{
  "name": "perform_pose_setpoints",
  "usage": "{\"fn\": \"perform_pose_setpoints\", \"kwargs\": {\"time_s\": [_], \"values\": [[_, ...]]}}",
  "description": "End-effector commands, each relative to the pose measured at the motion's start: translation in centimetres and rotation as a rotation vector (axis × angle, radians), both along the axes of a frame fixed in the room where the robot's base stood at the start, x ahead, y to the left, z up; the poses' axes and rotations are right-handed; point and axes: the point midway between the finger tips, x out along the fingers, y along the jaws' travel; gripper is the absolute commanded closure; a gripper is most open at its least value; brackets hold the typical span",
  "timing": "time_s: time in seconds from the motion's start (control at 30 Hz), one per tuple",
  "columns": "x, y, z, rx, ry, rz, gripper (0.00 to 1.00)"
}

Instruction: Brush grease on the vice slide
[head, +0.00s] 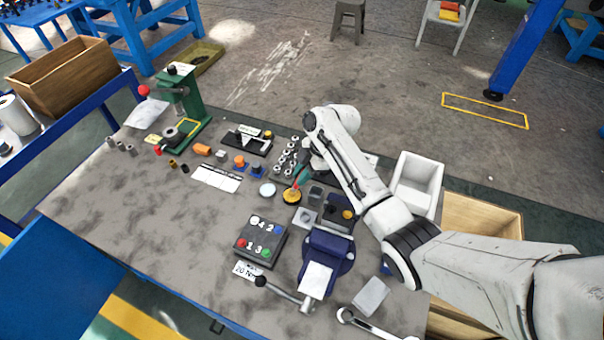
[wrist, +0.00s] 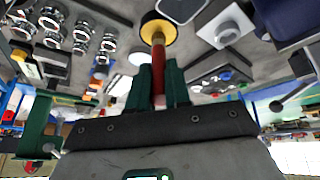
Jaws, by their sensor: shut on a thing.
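My gripper (wrist: 159,76) is shut on a brush (wrist: 158,90) with a red handle. In the head view the brush (head: 297,184) slants down from my gripper (head: 303,173). Its bristle end is at a round yellow tin (head: 291,197) with a dark middle, also in the wrist view (wrist: 158,30). I cannot tell whether the bristles touch the grease. The blue vice (head: 327,245) stands at the front right of the table, nearer than the tin. Its slide is not clearly visible.
A button box (head: 260,242) stands left of the vice. The vice handle (head: 283,289) sticks out front left. A rack of metal rings (head: 287,158) lies behind the tin. A green press (head: 185,105) stands back left. A white bin (head: 417,184) is right of my arm.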

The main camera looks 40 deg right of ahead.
Motion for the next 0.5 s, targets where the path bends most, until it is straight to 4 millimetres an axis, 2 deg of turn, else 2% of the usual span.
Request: {"fn": "perform_pose_setpoints", "kwargs": {"time_s": [0.13, 0.5], "values": [[-0.1, 0.1, 0.5, 0.001, 0.004, 0.0, 1.0], [0.0, 0.0, 3.4, 0.0, 0.001, 0.0, 1.0]]}}
